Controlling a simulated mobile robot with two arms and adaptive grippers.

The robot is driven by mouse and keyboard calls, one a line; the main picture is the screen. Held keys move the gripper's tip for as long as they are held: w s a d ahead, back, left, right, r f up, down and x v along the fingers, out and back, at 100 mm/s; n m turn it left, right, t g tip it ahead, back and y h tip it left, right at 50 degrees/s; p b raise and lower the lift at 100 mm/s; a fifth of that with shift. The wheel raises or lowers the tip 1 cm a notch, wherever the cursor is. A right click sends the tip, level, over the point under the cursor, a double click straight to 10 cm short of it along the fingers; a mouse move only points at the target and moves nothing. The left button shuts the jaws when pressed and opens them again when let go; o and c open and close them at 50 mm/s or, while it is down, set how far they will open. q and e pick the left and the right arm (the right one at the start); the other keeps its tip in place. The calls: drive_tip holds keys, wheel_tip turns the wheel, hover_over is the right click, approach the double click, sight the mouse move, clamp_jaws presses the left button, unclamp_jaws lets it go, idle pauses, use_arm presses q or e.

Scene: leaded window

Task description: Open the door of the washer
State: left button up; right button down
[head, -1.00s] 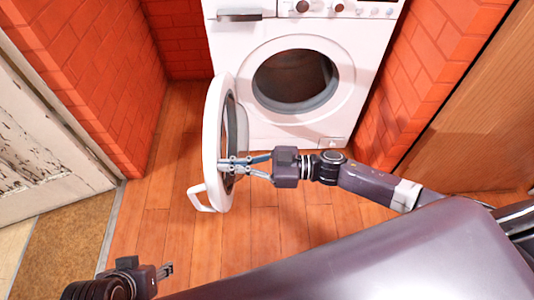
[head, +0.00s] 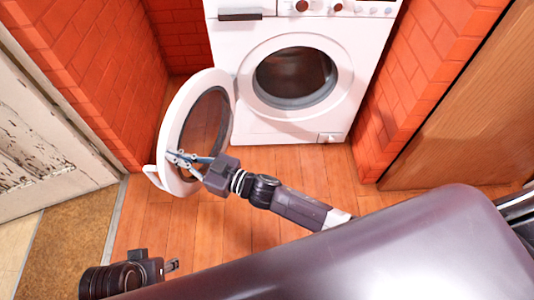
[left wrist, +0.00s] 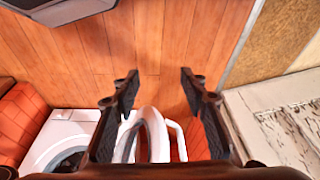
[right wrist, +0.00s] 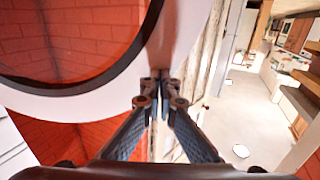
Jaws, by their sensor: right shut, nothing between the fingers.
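The white washer (head: 366,50) stands between brick walls, with its dark drum opening (head: 296,78) uncovered. Its round door (head: 171,128), a white ring with a clear centre, is swung wide to the left. The door's white handle (head: 150,178) sticks out at its lower left edge. My right gripper (head: 172,155) is shut and empty at the inner face of the door, near the handle side; it also shows beside the door's rim in the right wrist view (right wrist: 160,84). My left gripper (left wrist: 158,85) is open and empty, low and away from the door.
Brick walls stand left (head: 95,65) and right (head: 440,60) of the washer. A wooden panel (head: 475,110) is at the right and a worn white door (head: 45,130) at the left. The wooden floor (head: 320,180) before the washer is clear.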

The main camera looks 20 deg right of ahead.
sight(162, 152)
use_arm(q)
drive_tip(key=shift+v, duration=1.3)
use_arm(e)
drive_tip(key=shift+x, duration=2.3)
use_arm(q)
drive_tip(key=shift+a, duration=0.1)
